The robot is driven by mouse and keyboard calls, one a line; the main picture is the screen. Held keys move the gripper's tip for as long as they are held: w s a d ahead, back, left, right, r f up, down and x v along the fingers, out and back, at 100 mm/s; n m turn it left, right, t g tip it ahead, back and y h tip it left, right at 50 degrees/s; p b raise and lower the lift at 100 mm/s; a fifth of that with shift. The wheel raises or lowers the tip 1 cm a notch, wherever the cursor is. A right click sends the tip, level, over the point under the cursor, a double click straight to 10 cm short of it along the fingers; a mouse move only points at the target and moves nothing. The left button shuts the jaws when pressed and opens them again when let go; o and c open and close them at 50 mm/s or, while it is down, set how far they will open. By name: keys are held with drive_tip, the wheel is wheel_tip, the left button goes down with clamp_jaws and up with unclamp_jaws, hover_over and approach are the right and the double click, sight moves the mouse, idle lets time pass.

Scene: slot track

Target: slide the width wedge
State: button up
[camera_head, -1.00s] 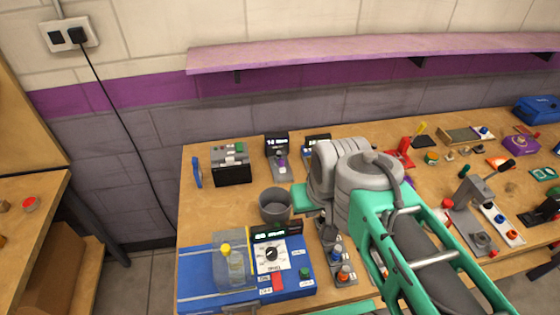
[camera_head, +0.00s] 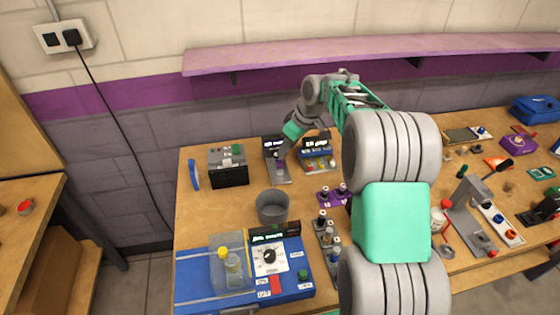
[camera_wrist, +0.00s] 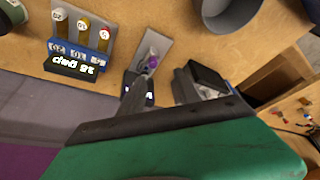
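The width wedge appears to be the small purple-topped piece (camera_wrist: 153,62) on a narrow grey track plate (camera_wrist: 155,45) in the wrist view. A dark display stand with lit digits (camera_wrist: 148,95) is at one end of the plate. In the head view the grey plate (camera_head: 280,177) lies at the back left of the bench, and the display (camera_head: 275,145) is partly covered. My gripper (camera_head: 284,143) is over the display end of this track.
A grey cup (camera_head: 272,207) stands in front of the track. A dark box (camera_head: 228,168) is to its left, and a blue rack with several tubes (camera_head: 317,155) is to its right. A blue dial station (camera_head: 290,285) sits at the front.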

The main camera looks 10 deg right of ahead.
sight(279, 162)
drive_tip(key=shift+n, duration=0.4)
drive_tip(key=x, duration=0.3)
drive_tip(key=w+p+x, duration=0.1)
drive_tip(key=x, duration=0.2)
drive_tip(key=d+x, duration=0.1)
drive_tip(key=x, duration=0.3)
drive_tip(key=shift+w+p, duration=0.25)
drive_tip(key=shift+p, duration=0.15)
clamp_jaws()
idle(0.4)
